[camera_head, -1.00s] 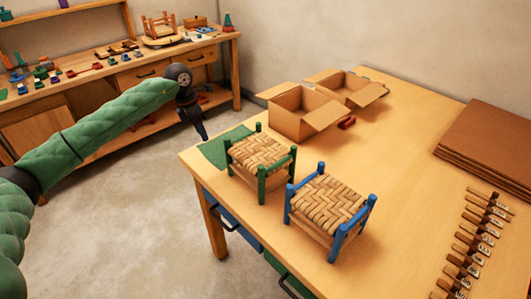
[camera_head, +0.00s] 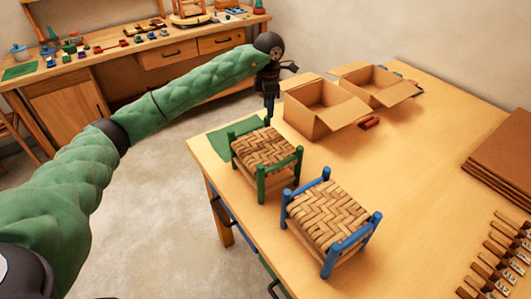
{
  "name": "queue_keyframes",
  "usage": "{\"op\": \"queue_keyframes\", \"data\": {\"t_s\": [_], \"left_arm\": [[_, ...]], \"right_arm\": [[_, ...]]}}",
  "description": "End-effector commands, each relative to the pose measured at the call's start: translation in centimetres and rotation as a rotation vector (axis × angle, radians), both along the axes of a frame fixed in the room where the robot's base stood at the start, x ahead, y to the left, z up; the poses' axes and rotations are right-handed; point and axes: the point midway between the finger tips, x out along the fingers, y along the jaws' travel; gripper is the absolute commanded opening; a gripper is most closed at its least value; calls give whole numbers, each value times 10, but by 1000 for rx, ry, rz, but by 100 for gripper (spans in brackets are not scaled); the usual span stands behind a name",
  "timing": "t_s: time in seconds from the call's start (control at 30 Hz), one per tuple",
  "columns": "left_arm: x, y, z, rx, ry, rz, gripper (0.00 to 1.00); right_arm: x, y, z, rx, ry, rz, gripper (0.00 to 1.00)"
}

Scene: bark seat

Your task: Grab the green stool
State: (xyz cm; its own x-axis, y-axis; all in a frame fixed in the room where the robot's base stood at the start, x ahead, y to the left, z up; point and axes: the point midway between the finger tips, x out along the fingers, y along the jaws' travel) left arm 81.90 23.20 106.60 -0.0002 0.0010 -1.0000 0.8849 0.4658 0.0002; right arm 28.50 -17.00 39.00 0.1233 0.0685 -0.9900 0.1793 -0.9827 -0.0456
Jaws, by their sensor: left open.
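The green stool (camera_head: 265,150) stands upright on the wooden table near its left edge. It has green legs and a woven straw seat. My left gripper (camera_head: 268,115) hangs pointing down at the stool's far side, close to its back green post. I cannot tell whether it touches the post. The gripper is open, with no object seen in it. My right gripper is not in view.
A blue-legged woven stool (camera_head: 329,215) stands just right of the green one. A green mat (camera_head: 222,141) lies behind it. Open cardboard boxes (camera_head: 315,108), a small red object (camera_head: 369,123) and brown sheets (camera_head: 507,160) are on the table (camera_head: 425,190).

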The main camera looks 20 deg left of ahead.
Motion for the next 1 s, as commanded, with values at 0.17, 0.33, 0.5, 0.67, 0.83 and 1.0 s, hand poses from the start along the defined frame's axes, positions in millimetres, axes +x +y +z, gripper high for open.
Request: {"op": "queue_keyframes", "data": {"t_s": [0.17, 0.33, 0.5, 0.67, 0.83, 1.0], "left_arm": [[4, 3, -25, -1, 3, 0, 45], [4, 3, -43, 0, 1, 0, 45], [4, 3, -43, 0, 0, 0, 45], [4, 3, -43, 0, 1, 0, 25], [4, 3, -43, 0, 1, 0, 0], [4, 3, -43, -1, 0, 0, 0]], "right_arm": [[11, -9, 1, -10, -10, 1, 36], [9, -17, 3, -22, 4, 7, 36], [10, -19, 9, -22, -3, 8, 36], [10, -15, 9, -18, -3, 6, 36], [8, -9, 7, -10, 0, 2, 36], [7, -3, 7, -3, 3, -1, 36]]}}
